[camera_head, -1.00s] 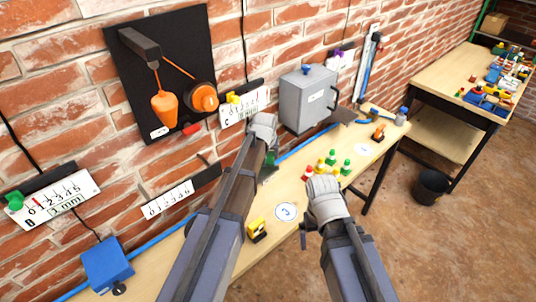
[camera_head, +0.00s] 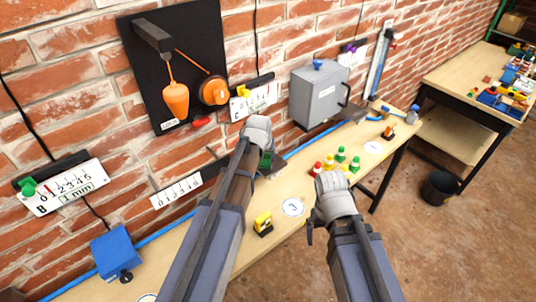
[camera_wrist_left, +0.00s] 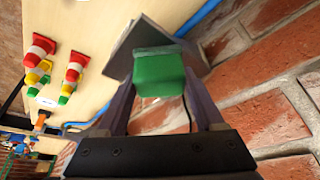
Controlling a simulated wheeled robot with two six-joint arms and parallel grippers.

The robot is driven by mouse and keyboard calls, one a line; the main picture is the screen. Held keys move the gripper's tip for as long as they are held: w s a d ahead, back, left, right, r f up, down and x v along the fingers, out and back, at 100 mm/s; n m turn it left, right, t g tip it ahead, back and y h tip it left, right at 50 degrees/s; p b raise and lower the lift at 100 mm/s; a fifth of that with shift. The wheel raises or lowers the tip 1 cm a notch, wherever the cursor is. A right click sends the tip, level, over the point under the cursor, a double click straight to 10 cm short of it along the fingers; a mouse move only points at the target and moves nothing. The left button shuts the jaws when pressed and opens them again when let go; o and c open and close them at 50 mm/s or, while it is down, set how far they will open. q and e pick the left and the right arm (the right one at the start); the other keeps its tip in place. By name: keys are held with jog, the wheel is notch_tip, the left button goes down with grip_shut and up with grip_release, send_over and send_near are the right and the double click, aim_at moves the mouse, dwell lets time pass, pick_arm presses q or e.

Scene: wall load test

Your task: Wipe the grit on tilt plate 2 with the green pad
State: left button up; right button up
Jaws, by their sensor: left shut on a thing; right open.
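My left gripper (camera_head: 262,150) is shut on the green pad (camera_wrist_left: 158,75), a small green block that shows in the left wrist view. In the head view only a sliver of the pad shows beside the gripper. A grey plate (camera_wrist_left: 121,60) lies just beyond the pad in the left wrist view, partly covered by it. I cannot tell whether pad and plate touch, nor read a number on the plate. No grit can be made out. My right gripper (camera_head: 331,183) is open and empty above the bench's front edge.
Several red, yellow and green cones (camera_head: 340,155) stand on the bench (camera_head: 290,185) beyond my grippers. A yellow block (camera_head: 263,223) is nearer. A grey box (camera_head: 319,93) and a black board (camera_head: 150,85) are on the brick wall. A blue cable runs along the bench's back.

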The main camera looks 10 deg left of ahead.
pick_arm(q)
jog(key=shift+s+a, duration=0.6)
jog(key=shift+s, duration=0.2)
jog(key=shift+w, duration=0.1)
jog(key=shift+w+a+r, duration=0.1)
jog(key=shift+w+a, duration=0.3)
jog(key=shift+a, duration=0.05)
jog(key=shift+d, duration=0.1)
jog(key=shift+w+d, duration=0.65)
jog(key=shift+w, duration=0.15)
jog(key=shift+w+d, duration=0.6)
jog(key=shift+w, duration=0.2)
